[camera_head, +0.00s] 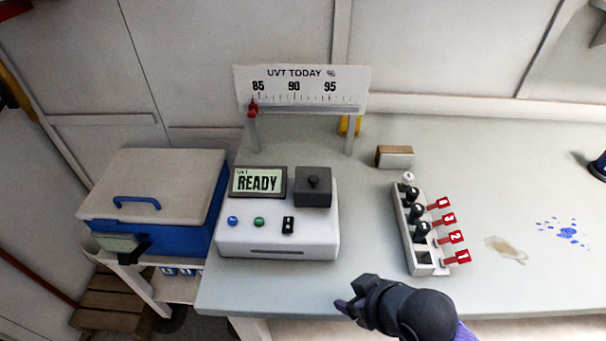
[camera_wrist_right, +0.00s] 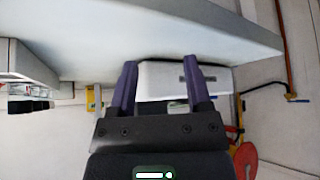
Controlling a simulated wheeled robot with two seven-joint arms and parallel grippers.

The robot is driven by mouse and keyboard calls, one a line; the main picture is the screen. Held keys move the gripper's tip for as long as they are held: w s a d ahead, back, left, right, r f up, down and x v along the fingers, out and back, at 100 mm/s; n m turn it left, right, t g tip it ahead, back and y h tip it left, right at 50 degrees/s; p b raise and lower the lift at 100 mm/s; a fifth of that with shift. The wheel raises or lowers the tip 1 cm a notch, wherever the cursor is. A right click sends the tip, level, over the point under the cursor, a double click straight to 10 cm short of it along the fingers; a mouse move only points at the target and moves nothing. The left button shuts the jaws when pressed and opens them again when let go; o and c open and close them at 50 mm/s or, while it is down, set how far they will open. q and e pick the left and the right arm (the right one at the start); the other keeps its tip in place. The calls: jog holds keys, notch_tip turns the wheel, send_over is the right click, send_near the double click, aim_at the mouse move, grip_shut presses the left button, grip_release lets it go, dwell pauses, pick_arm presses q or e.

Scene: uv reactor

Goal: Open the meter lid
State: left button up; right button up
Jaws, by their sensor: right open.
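The meter (camera_head: 278,237) is a white box on the bench with a screen reading READY. Its lid (camera_head: 313,190) is a dark square block with a small knob on top, at the meter's right rear, and it sits closed. My right gripper (camera_head: 347,308) is at the bench's front edge, in front and right of the meter, apart from it. In the right wrist view my right gripper (camera_wrist_right: 160,88) has its two purple fingers spread and empty, with the white meter (camera_wrist_right: 160,78) beyond them. My left gripper is not in view.
A rack (camera_head: 421,262) of dark-capped vials with red number tags stands right of the meter. A UVT scale sign (camera_head: 300,89) stands behind it. A blue cooler (camera_head: 205,225) is at left. A brown-and-white block (camera_head: 395,157) lies behind the rack. Bench between meter and rack is clear.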

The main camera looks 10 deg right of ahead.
aim_at(314, 178)
jog(key=w+r, duration=0.1)
jog(key=w, duration=0.1)
jog(key=w+r+t+y, duration=0.1)
jog(key=r, duration=0.1)
jog(key=w+r+n+t+y, duration=0.1)
jog(key=w, duration=0.1)
jog(key=shift+w+d+r, duration=0.15)
jog(key=shift+w+d, duration=0.2)
jog(key=shift+d, duration=0.05)
jog(key=w+d+r+n+t+y, duration=0.1)
jog(key=w+d+r+t+y, duration=0.15)
jog(key=w+r, duration=0.5)
jog(key=shift+t, duration=0.35)
jog(key=x, duration=0.3)
jog(key=a+b+x, duration=0.1)
jog(key=x, duration=0.1)
jog(key=b+x, duration=0.1)
jog(key=x, duration=0.2)
jog(key=shift+a, duration=0.35)
jog(key=shift+c, duration=0.3)
grip_shut()
